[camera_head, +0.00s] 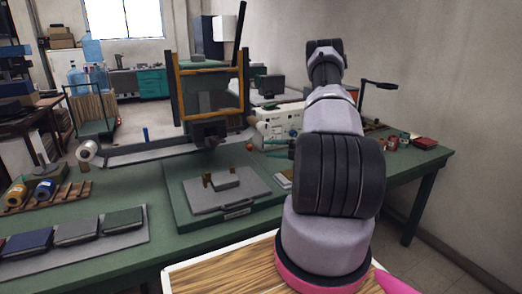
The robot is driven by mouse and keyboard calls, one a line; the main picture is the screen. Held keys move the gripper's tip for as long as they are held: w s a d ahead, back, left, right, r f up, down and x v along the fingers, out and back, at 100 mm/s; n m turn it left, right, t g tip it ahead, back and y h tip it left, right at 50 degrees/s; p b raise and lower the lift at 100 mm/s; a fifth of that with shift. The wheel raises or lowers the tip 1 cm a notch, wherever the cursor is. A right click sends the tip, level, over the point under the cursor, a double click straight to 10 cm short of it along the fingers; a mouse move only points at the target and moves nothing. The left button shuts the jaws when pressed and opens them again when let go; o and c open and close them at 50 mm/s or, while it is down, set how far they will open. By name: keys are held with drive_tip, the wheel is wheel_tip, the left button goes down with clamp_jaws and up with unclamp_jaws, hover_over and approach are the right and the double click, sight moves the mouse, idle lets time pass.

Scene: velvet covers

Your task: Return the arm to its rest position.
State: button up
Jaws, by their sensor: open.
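My arm rises from its pink-ringed base at the lower right of the head view, and its grey and black links reach up and away over the workbench. My gripper (270,148) shows only in part, left of the thick black arm link. The rest of the gripper is hidden behind my arm.
The green workbench (110,262) carries a press (210,90) with a grey plate (222,192) at its foot. Dark velvet-covered books (76,231) lie on a tray at left, beside spools (45,188). A white machine (280,122) stands behind my gripper. Small boxes (424,143) sit at right.

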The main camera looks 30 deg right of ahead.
drive_tip(key=shift+v, duration=0.8)
drive_tip(key=s+a+r+n+g+h, duration=0.1)
drive_tip(key=s+a+r+n+g, duration=0.4)
drive_tip(key=a+r+n, duration=0.65)
drive_tip(key=s+a+r+n+g+h, duration=0.1)
drive_tip(key=s+a+r+n+g, duration=0.35)
drive_tip(key=a+r+n, duration=0.75)
drive_tip(key=s+a+r+n+t+h, duration=0.1)
drive_tip(key=s+r+n+t+h, duration=0.1)
drive_tip(key=s+r+n+h, duration=0.2)
drive_tip(key=s+a+r+n+t+h, duration=0.1)
drive_tip(key=s+r+n+t+h, duration=0.2)
drive_tip(key=s+r+n, duration=0.7)
drive_tip(key=s+n, duration=0.2)
drive_tip(key=s, duration=0.6)
drive_tip(key=shift+h, duration=0.4)
